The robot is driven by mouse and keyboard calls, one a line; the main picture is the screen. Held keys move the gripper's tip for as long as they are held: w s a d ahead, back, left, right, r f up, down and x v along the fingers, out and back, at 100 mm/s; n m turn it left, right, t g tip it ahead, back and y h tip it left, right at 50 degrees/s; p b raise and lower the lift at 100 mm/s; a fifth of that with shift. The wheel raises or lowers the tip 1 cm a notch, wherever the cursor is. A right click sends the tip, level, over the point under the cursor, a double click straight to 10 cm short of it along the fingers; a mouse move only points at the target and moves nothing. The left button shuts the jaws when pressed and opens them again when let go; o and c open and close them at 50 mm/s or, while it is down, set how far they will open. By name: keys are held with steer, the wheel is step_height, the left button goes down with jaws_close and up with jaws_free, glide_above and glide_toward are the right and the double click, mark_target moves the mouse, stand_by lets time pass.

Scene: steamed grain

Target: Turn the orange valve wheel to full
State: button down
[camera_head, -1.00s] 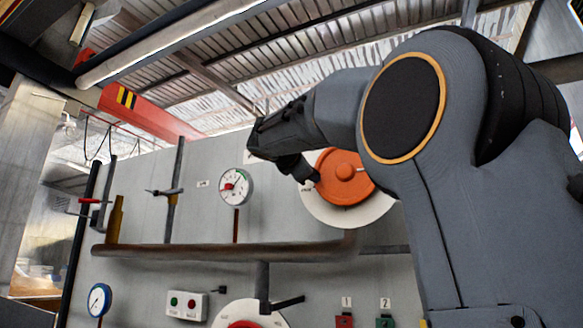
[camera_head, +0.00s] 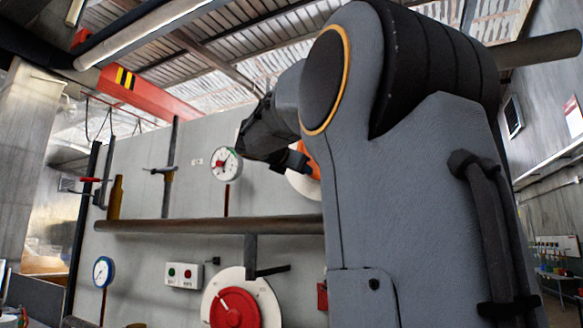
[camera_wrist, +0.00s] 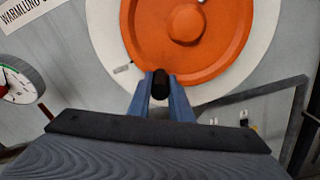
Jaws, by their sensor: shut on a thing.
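The orange valve wheel (camera_wrist: 225,45) fills the upper part of the wrist view, mounted on a white round dial plate (camera_wrist: 104,38). A black knob (camera_wrist: 160,80) stands at the wheel's lower rim. My gripper (camera_wrist: 161,88) is shut on this knob, with one blue-grey finger on each side. In the head view only a sliver of the orange wheel (camera_head: 309,160) and part of its white plate (camera_head: 303,184) show. My arm hides the rest. My gripper (camera_head: 301,160) reaches the wheel's left side there. The wheel's pointer and scale cannot be read.
A round gauge (camera_head: 226,163) hangs left of my gripper. A brown pipe (camera_head: 200,226) runs across the panel below. A red wheel on a white dial (camera_head: 234,308) and a button box (camera_head: 184,277) sit lower. A red beam (camera_head: 140,90) is at upper left.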

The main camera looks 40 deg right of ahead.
steer(key=shift+s+d+f, duration=0.1)
steer(key=shift+s+d, duration=0.05)
steer(key=shift+s, duration=0.1)
stand_by(0.3)
steer(key=c, duration=1.9)
jaws_free()
steer(key=shift+s, duration=0.1)
steer(key=shift+o, duration=1.4)
steer(key=shift+s+d, duration=0.15)
steer(key=shift+w, duration=0.2)
steer(key=shift+a, duration=0.35)
steer(key=b+v, duration=0.3)
steer(key=v, duration=0.4)
steer(key=shift+a, duration=0.2)
steer(key=shift+s, duration=0.1)
